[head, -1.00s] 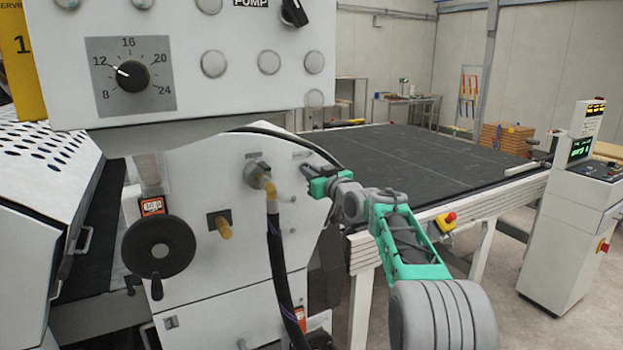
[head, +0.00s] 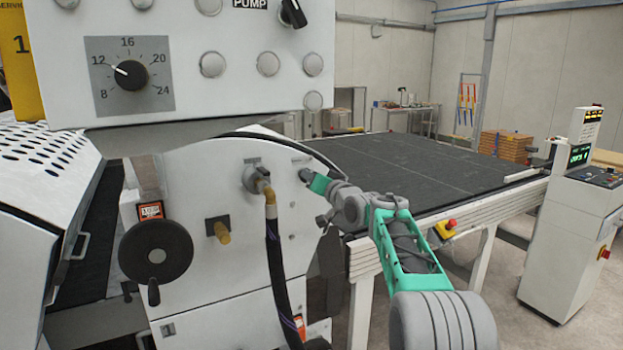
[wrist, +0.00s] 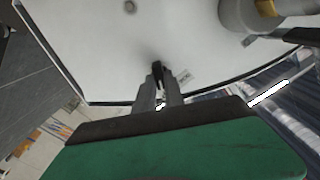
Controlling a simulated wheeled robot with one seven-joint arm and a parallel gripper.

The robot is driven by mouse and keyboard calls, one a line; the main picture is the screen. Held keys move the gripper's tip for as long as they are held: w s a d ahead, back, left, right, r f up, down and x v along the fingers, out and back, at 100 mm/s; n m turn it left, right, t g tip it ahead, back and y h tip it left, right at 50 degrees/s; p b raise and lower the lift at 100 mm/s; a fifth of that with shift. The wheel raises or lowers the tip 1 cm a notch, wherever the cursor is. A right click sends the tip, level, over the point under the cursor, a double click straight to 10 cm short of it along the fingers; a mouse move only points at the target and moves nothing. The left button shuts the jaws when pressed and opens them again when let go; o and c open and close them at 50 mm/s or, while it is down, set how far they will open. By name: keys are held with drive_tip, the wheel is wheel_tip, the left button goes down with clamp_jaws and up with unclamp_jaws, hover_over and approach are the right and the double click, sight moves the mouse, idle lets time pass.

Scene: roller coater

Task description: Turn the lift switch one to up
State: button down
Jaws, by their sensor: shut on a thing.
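The lift switch is a small dark knob (wrist: 158,72) on the white side panel of the machine, beside a small printed label (wrist: 183,77) too blurred to read. My gripper (wrist: 160,88) is shut on this knob, with its two grey fingers on either side of it in the wrist view. In the head view my gripper (head: 305,174) reaches the panel (head: 240,170) from the right, and its fingertips cover the switch. The knob's exact setting cannot be told.
A valve (head: 257,179) with a black hose (head: 279,270) is left of my gripper. Further left are a brass fitting (head: 218,229) and a black handwheel (head: 156,255). A control box (head: 190,50) overhangs above. A dark conveyor bed (head: 430,155) lies behind my arm.

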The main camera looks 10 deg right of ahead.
idle(0.3)
drive_tip(key=c, duration=1.4)
unclamp_jaws()
drive_tip(key=shift+c, duration=0.2)
drive_tip(key=b+v, duration=0.3)
drive_tip(key=v, duration=0.4)
drive_tip(key=shift+s+d, duration=0.15)
drive_tip(key=shift+s, duration=0.2)
